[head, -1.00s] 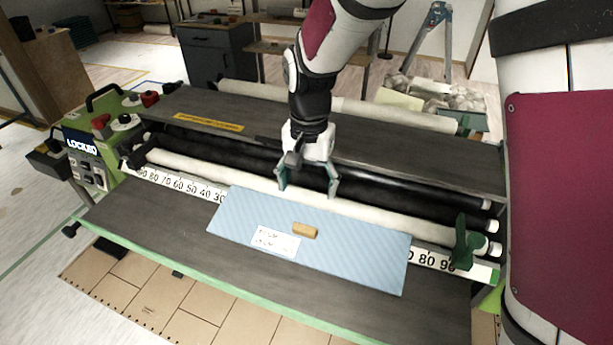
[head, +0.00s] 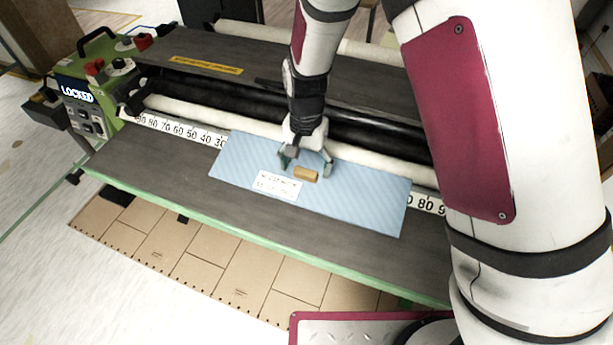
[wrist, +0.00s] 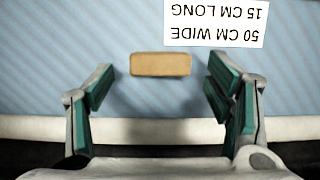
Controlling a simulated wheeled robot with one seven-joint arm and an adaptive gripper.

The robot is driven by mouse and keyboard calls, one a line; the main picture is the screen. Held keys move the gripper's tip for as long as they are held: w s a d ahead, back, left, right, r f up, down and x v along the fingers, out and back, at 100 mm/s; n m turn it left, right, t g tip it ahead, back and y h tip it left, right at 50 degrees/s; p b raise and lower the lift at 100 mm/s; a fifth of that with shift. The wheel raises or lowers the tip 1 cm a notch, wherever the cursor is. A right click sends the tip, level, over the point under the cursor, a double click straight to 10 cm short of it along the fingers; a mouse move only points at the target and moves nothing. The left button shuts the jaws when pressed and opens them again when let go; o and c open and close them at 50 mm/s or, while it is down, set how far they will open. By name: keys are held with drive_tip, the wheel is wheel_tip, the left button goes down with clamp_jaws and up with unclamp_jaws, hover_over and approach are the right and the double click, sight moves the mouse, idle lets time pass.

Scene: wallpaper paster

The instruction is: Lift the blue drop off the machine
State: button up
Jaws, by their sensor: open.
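The blue drop (head: 355,198) is a flat, light-blue striped sheet lying on the machine's dark front table (head: 190,175). A small tan wooden block (head: 306,173) sits on it like a handle. A white label (head: 277,186) on the sheet reads 50 cm wide, 15 cm long. My gripper (head: 306,160) is open and empty, just behind and over the block in the head view. In the wrist view the block (wrist: 160,64) lies between the lines of my open fingers (wrist: 162,92), slightly beyond their tips. I cannot tell the exact height of the fingers above the sheet.
The machine's rollers (head: 220,118) and white number scale (head: 175,127) run behind the sheet. A green control box with a LOCKED display (head: 78,94) stands at the left. Cardboard (head: 190,255) lies on the floor in front.

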drive_tip(key=shift+f, duration=1.15)
drive_tip(key=c, duration=1.4)
drive_tip(key=shift+o, duration=0.2)
drive_tip(key=shift+r, duration=0.1)
